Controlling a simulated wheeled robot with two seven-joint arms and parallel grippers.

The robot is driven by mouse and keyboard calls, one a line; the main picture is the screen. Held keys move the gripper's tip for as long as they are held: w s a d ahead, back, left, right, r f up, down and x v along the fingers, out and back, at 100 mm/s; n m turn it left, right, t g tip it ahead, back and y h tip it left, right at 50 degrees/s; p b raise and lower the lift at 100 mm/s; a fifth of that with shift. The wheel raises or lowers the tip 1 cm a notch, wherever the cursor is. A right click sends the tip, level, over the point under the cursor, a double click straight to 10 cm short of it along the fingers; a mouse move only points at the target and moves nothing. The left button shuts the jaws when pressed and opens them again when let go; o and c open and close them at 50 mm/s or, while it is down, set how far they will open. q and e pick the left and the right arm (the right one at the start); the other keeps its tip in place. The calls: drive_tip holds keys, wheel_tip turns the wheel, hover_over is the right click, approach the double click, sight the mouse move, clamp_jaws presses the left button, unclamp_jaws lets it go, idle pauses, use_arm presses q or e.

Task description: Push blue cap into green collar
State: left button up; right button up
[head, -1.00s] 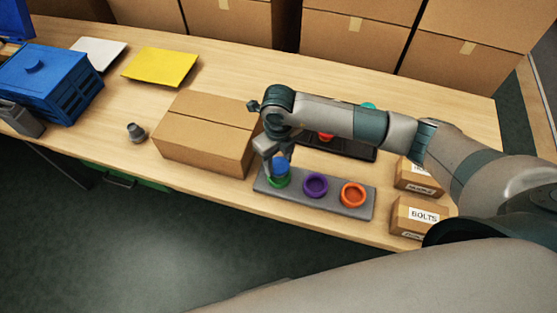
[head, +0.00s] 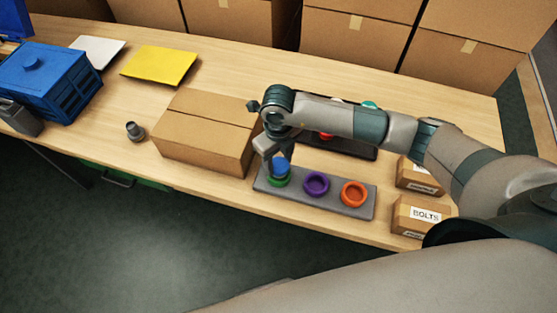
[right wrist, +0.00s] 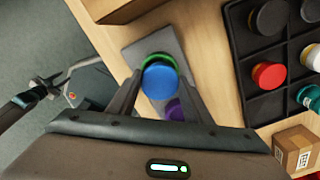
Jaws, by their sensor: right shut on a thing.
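The blue cap (head: 281,168) is between the fingers of my right gripper (head: 277,163), which is shut on it. In the right wrist view the cap (right wrist: 161,81) appears as a blue disc between the two fingertips. The green collar (head: 277,182) is at the left end of a grey plate (head: 333,205). The cap is directly over the collar and appears to meet its top; how deep it sits is not clear. In the right wrist view, a green arc of the collar (right wrist: 157,60) shows past the cap's edge.
A purple collar (head: 316,184) and an orange collar (head: 354,194) share the plate. A brown carton (head: 205,135) stands close on the left. A dark tray (right wrist: 268,77) with several caps lies behind. Small boxes (head: 421,217) stand to the right.

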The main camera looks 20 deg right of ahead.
drive_tip(key=shift+f+b, duration=1.3)
idle(2.0)
drive_tip(key=shift+c, duration=0.5)
drive_tip(key=o, duration=1.2)
drive_tip(key=shift+o, duration=0.6)
drive_tip(key=o, duration=0.7)
drive_tip(key=shift+r, duration=0.15)
drive_tip(key=shift+r+p, duration=2.15)
drive_tip(key=shift+r, duration=1.3)
